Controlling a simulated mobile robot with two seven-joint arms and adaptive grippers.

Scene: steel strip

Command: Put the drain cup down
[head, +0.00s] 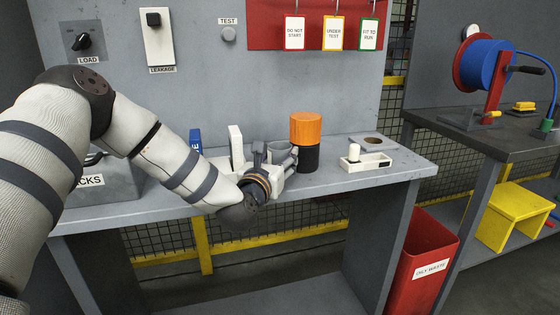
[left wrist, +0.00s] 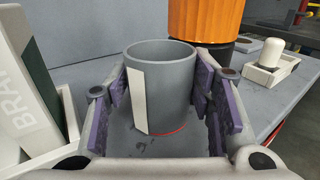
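The drain cup is a grey open-topped cylinder with a white strip on its side; it shows in the left wrist view (left wrist: 172,95) and, partly covered, in the head view (head: 279,150). My left gripper (head: 277,161) is around it at the bench top. In the left wrist view the purple pads of the gripper (left wrist: 160,100) lie against both sides of the cup, which stands upright and empty-looking. A red line curves along its base. Whether the base touches the bench (head: 325,178) is hard to tell. My right gripper is not in view.
An orange-and-black cylinder (head: 305,130) stands close behind the cup. A white tray with a peg (head: 366,161) is to its right. A white upright piece (head: 236,147) and a blue one (head: 195,140) are left. A red waste bin (head: 425,250) stands below the bench's right end.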

